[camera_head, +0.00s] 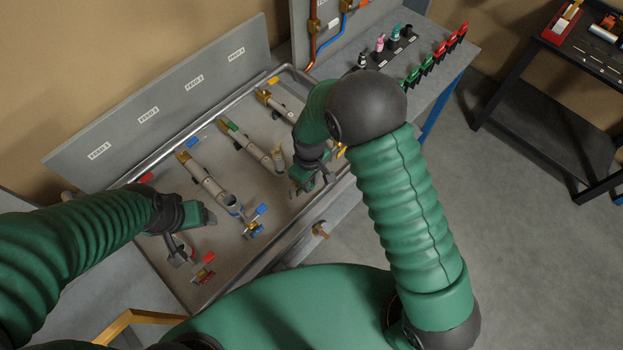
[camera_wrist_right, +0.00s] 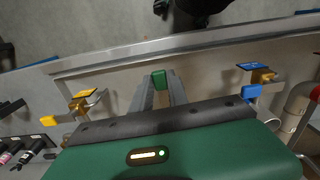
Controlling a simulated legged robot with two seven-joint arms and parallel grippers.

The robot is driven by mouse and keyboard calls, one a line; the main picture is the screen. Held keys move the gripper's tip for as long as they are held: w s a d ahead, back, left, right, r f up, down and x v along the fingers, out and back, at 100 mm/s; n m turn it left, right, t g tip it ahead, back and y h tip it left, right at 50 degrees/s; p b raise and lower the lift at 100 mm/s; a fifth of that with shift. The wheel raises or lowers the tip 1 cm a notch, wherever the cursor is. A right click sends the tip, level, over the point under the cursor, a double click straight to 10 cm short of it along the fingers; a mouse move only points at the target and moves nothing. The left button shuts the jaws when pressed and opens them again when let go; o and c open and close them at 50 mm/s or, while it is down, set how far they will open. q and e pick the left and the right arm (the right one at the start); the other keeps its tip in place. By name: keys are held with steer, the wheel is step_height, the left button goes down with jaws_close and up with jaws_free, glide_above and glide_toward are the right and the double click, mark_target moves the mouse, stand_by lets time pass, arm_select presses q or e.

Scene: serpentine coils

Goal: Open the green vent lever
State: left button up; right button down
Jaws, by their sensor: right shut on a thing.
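The green vent lever (camera_wrist_right: 159,79) shows in the right wrist view between the fingertips of my right gripper (camera_wrist_right: 160,88), which is shut on it. In the head view my right gripper (camera_head: 310,182) is low over the tray, near the front end of the pipe with a green tag (camera_head: 233,126); the lever is hidden there by the gripper and arm. The valve under the lever is hidden in both views. My left gripper (camera_head: 186,240) is over the tray's left part, close to the red lever (camera_head: 209,257); its finger opening is unclear.
A blue lever (camera_head: 262,209) and a yellow lever (camera_head: 341,149) stand on either side of my right gripper. A metal tray rim (camera_head: 172,165) surrounds the pipes. A labelled panel (camera_head: 160,105) stands behind. Red and green clips (camera_head: 440,50) sit on the bench at right.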

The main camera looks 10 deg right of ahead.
steer(key=shift+w+a+r+m, duration=0.2)
steer(key=shift+w+m, duration=0.05)
steer(key=shift+m, duration=0.15)
steer(key=c, duration=1.6)
jaws_free()
steer(key=shift+o, duration=1.6)
steer(key=shift+s+f, duration=0.1)
steer(key=shift+s, duration=0.05)
